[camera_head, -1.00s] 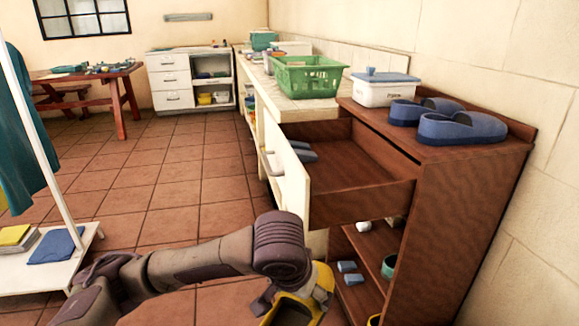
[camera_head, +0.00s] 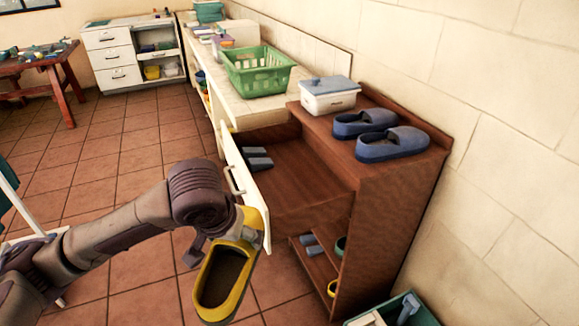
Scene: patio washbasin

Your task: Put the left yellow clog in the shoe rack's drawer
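The yellow clog (camera_head: 213,312) has a dark inside and hangs tilted, opening towards me, over the floor in front of the shoe rack. My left gripper (camera_head: 222,243) is shut on its upper end; the fingers are partly hidden by my wrist and the clog. The dark brown shoe rack (camera_head: 392,215) stands against the wall. Its drawer (camera_head: 305,180) is pulled out, with a white front and handle, and a pair of grey-blue slippers (camera_head: 257,158) lies at its far side. The clog is outside the drawer, near its front. My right gripper is not in view.
Blue shoes (camera_head: 392,143) and a white box with a blue lid (camera_head: 328,95) stand on the rack's top. Small items and a yellow thing (camera_head: 331,288) sit on the lower shelves. A green basket (camera_head: 258,72) is on the counter. A green bin (camera_head: 412,312) stands at the bottom right.

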